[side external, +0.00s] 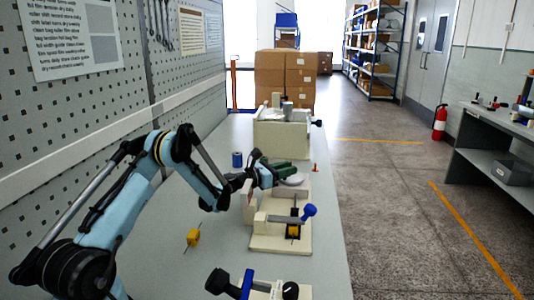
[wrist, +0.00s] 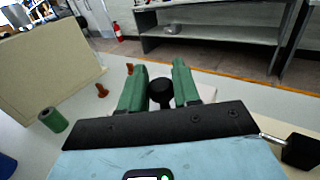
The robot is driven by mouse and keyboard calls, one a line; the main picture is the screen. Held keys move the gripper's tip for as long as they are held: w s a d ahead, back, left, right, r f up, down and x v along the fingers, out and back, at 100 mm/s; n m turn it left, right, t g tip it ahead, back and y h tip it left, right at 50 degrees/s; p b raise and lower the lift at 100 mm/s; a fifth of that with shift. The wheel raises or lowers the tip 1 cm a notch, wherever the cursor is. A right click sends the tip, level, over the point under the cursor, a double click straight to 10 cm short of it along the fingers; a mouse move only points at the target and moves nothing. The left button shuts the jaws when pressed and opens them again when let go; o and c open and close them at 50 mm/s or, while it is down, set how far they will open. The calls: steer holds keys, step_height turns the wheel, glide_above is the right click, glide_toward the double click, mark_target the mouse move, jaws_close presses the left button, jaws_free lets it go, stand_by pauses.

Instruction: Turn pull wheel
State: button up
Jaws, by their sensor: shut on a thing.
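My gripper (wrist: 159,82) has two green fingers, shut on a black round knob (wrist: 161,92) that shows between them. I take the knob to be part of the pull wheel; the wheel's body is mostly hidden. In the side view my gripper (side external: 285,170) is at the back of the middle cream fixture (side external: 275,243). A pale disc (side external: 293,180) shows just below the green fingers there. The fixture also carries a blue knob (side external: 309,210) on a lever and a dark and yellow spool (side external: 294,229).
A large cream box fixture (side external: 282,140) stands behind; another fixture with black knobs (side external: 216,281) is in front. A blue spool (side external: 237,159) and a yellow spool (side external: 193,237) stand on the bench. A small red peg (side external: 316,168) is near the right edge. A pegboard wall (side external: 110,110) bounds the left.

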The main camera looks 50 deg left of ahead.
steer(key=o, duration=0.9)
steer(key=shift+o, duration=0.2)
steer(key=shift+r, duration=0.1)
step_height(320, 180, up, 4)
steer(key=s+d+r, duration=0.2)
steer(key=d+r, duration=0.4)
steer(key=d, duration=0.5)
steer(key=shift+d+r, duration=0.3)
steer(key=shift+r, duration=0.1)
